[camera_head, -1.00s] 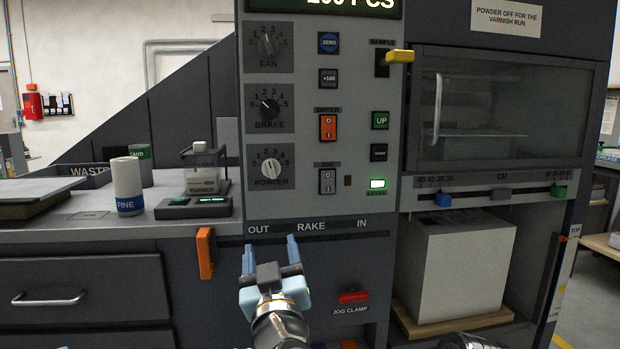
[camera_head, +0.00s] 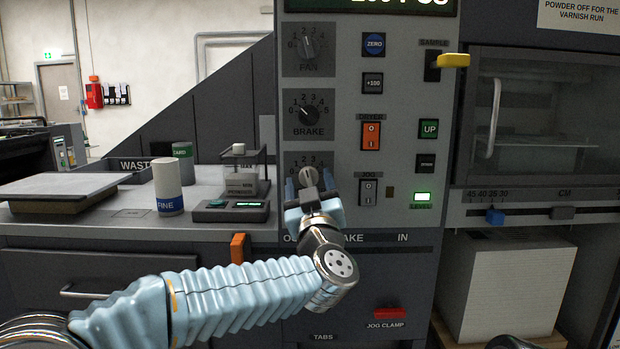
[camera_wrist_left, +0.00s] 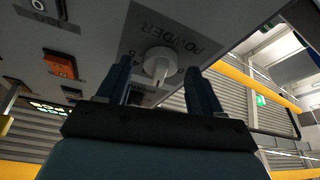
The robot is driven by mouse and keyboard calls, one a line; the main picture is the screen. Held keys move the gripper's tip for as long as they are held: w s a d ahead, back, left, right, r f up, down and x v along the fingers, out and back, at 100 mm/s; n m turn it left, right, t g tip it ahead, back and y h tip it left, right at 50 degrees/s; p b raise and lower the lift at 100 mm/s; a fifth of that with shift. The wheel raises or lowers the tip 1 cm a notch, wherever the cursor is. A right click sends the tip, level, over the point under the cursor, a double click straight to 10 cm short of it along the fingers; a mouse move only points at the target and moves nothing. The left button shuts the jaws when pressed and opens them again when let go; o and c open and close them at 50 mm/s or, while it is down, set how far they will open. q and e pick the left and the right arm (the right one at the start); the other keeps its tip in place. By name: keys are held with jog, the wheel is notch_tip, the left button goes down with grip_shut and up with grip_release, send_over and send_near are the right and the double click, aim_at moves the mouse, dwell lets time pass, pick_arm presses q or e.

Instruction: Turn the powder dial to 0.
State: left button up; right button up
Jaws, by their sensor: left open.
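The powder dial (camera_head: 308,174) is a white round knob on a dark square plate, lowest of the three dials on the grey control panel. My left gripper (camera_head: 308,185) is open in front of it, fingers pointing at the panel and partly covering the dial and its label. In the left wrist view the white knob (camera_wrist_left: 160,62) shows between and beyond the two dark fingers (camera_wrist_left: 161,82), with clear gaps on both sides. The fingers do not visibly grip it. I cannot read the setting it points to. My right gripper is not in view.
The brake dial (camera_head: 308,113) and fan dial (camera_head: 308,46) sit above. The jog switch (camera_head: 368,191) is close on the right, below the orange dryer switch (camera_head: 371,135). A small scale (camera_head: 232,208) and a white cylinder (camera_head: 167,186) stand on the left counter.

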pick_arm(q)
jog(key=shift+w+r, duration=0.1)
jog(key=shift+w, duration=0.2)
jog(key=c, duration=1)
jog(key=shift+c, duration=0.2)
